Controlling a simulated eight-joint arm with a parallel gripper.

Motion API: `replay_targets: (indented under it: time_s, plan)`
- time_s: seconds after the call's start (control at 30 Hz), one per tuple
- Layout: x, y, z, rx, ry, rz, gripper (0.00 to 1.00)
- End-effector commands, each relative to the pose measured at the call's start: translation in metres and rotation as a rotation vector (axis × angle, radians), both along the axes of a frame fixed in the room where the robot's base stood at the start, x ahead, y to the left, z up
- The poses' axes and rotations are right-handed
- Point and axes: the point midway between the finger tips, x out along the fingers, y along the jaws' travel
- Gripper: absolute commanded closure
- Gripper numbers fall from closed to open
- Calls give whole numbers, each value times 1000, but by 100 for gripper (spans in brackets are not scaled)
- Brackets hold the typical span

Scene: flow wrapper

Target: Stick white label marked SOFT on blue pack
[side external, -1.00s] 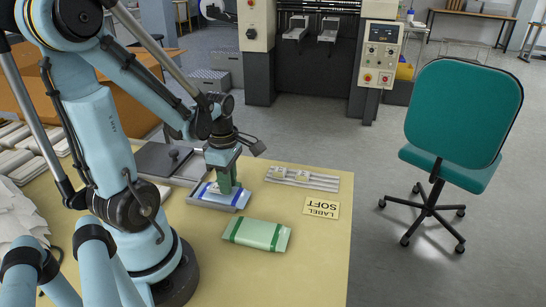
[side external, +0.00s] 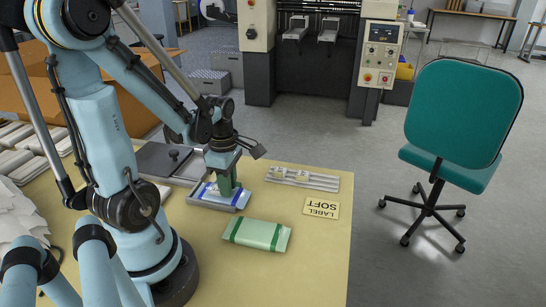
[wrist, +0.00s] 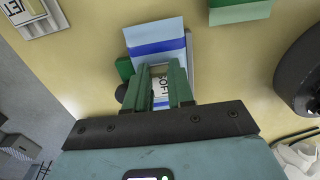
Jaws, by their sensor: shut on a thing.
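In the wrist view the blue pack (wrist: 158,30) reaches up beyond the fingertips. My gripper (wrist: 160,76) has its green fingers pointing down at the pack's top. A white label marked SOFT (wrist: 163,91) shows between the fingers, partly hidden by them. My gripper is shut on this label. The label is at the pack's top face; I cannot tell whether it is pressed flat against it.
A green-banded pack (side external: 257,236) lies in front of the blue pack. A rail with small labels (side external: 302,178) lies behind at the right. A yellow card reading LABEL SOFT (side external: 321,208) lies near the table's right edge.

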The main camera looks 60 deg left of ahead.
Motion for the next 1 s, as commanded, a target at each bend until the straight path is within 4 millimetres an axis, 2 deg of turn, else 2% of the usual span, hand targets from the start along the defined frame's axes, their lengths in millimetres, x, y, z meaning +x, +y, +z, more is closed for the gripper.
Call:
replay_targets:
  time_s: [0.9, 1.0]
  plan:
    - [0, 0, -2, 0, 0, 0, 100]
    - [0, 0, -2, 0, 0, 0, 85]
